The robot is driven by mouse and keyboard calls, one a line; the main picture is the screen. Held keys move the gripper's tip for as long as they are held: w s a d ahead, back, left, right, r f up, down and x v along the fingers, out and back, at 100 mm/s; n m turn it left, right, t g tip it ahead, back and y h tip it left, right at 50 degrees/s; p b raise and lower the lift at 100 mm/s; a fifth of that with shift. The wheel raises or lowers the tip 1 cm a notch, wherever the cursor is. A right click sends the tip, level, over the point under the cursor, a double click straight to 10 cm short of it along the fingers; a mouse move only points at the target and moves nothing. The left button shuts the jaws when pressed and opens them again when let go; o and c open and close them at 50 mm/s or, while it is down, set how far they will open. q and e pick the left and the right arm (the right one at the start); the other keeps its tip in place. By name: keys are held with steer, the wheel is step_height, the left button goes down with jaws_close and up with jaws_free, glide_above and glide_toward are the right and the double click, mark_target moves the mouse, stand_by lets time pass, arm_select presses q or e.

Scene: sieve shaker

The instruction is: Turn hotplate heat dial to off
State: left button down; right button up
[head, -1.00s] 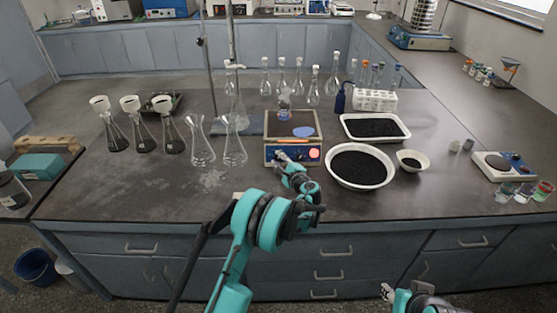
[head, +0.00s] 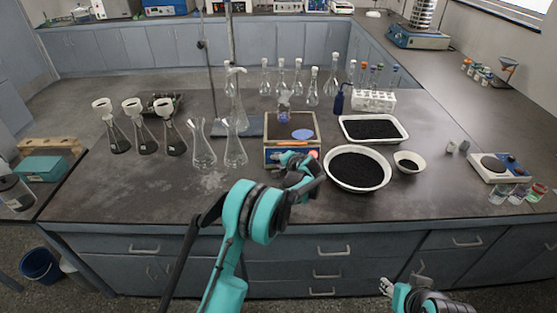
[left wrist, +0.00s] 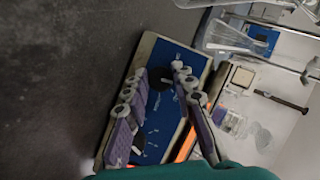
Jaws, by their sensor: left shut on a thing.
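My left gripper (head: 284,159) is at the hotplate's front and hides part of the panel. In the left wrist view, its two purple-padded fingers (left wrist: 160,72) straddle a dark round dial (left wrist: 160,80) on the blue panel (left wrist: 158,122), shut on it. The dial's markings are too small to read. My right gripper (head: 386,287) is low at the front, away from the bench top; its fingers are unclear.
Clear flasks (head: 236,152) stand close to the hotplate's left. A white bowl of black grains (head: 361,186) stands close to its right. A white tray (head: 403,136) and a small bowl (head: 397,153) lie farther right. The bench front-left is clear.

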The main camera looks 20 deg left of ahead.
arm_select(q)
steer(key=n+h+p, duration=0.1)
steer(key=n, duration=0.2)
steer(key=shift+a+r+g+h, duration=0.1)
steer(key=shift+g+h, duration=0.2)
steer(key=shift+h, duration=0.1)
steer(key=n+h, duration=0.1)
steer(key=n, duration=0.1)
steer(key=shift+a+n+h+p, duration=0.1)
steer(key=shift+n+h+p, duration=0.2)
steer(key=shift+n+p, duration=0.1)
steer(key=shift+n+h, duration=0.9)
steer(key=shift+n, duration=0.3)
steer(key=shift+n+h, duration=0.5)
steer(key=shift+n, duration=0.4)
steer(key=c, duration=1.3)
jaws_free()
steer(key=shift+o, duration=0.2)
